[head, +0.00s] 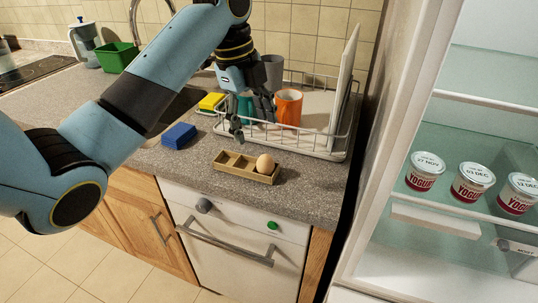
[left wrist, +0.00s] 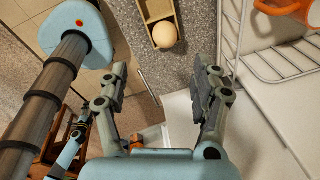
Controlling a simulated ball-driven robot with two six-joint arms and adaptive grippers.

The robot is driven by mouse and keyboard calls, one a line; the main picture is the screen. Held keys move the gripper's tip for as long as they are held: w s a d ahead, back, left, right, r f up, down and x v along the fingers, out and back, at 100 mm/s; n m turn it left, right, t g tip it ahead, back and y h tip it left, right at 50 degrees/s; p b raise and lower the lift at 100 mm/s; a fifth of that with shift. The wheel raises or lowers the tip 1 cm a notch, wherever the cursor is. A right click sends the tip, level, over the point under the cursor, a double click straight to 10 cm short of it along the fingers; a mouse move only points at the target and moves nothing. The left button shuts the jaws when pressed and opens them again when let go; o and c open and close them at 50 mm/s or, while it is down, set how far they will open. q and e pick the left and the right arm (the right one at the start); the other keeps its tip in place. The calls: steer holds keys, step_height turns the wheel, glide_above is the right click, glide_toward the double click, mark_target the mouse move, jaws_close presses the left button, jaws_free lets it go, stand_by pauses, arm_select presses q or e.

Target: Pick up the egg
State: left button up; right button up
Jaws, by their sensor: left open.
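A light brown egg (head: 265,163) sits in the right end compartment of a small wooden egg holder (head: 233,168) on the grey speckled counter. The holder's other compartments look empty. In the left wrist view the egg (left wrist: 165,35) lies at the top, beyond the gap between the two open fingers (left wrist: 162,85), and is not touched. The holder (left wrist: 158,10) runs up out of that picture.
A wire dish rack (head: 318,150) with an orange mug (head: 289,107) and upright board (head: 343,80) stands close behind. A blue sponge (head: 179,135) and a yellow one (head: 211,101) lie left. An open fridge with yogurt cups (head: 473,182) is at right. Counter right of the holder is clear.

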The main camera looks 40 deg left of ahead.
mark_target(264, 156)
arm_select(q)
steer(key=f, duration=0.3)
steer(key=w+f, duration=0.1)
steer(key=f, duration=0.2)
steer(key=w+d+f, duration=0.1)
steer(key=f, duration=0.3)
steer(key=shift+w+f+p, duration=0.1)
steer(key=shift+p, duration=0.25)
steer(key=c, duration=0.9)
